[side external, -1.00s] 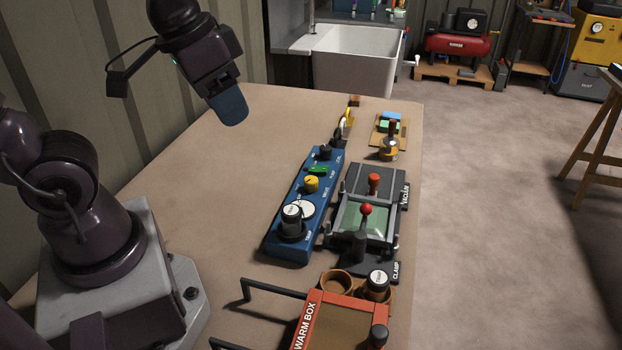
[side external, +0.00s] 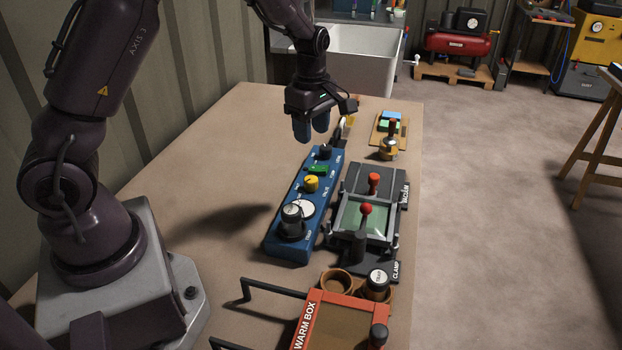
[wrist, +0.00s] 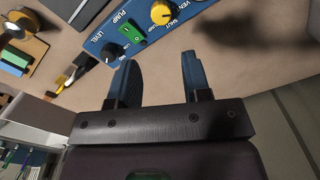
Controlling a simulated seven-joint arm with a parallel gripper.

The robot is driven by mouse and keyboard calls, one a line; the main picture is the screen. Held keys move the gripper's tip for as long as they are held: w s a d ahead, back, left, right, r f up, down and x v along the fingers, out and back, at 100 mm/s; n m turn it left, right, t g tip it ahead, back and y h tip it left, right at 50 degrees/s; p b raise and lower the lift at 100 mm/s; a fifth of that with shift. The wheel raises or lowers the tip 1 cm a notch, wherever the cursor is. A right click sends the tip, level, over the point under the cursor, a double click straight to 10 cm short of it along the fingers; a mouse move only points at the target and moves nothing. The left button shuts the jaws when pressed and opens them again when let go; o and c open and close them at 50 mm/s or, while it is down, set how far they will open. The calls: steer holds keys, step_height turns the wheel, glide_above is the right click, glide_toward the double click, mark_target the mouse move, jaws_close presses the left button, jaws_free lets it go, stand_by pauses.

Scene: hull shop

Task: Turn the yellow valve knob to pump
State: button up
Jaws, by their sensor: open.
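The yellow valve knob (side external: 311,184) sits on the blue control panel (side external: 285,249), between a green switch (side external: 317,169) and a round white dial. In the wrist view the yellow knob (wrist: 162,12) is at the top, with the words VENT, SHUT and PUMP printed around it. The blue panel (wrist: 97,46) also shows there, with a black LEVEL knob (wrist: 112,52). My gripper (side external: 311,138) is open and empty, fingers pointing down, above the far end of the panel. In the wrist view the gripper's two blue fingers (wrist: 162,72) are apart, with the knob beyond their tips.
A grey clamp and vacuum unit with red-tipped levers (side external: 366,209) stands right of the panel. An orange warm box (side external: 342,322) is at the front. A wooden board with coloured blocks (side external: 376,134) lies at the back right. The table left of the panel is clear.

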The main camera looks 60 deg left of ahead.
mark_target(311, 178)
steer(key=shift+n, duration=0.3)
step_height(311, 178, down, 13)
stand_by(0.4)
steer(key=c, duration=0.6)
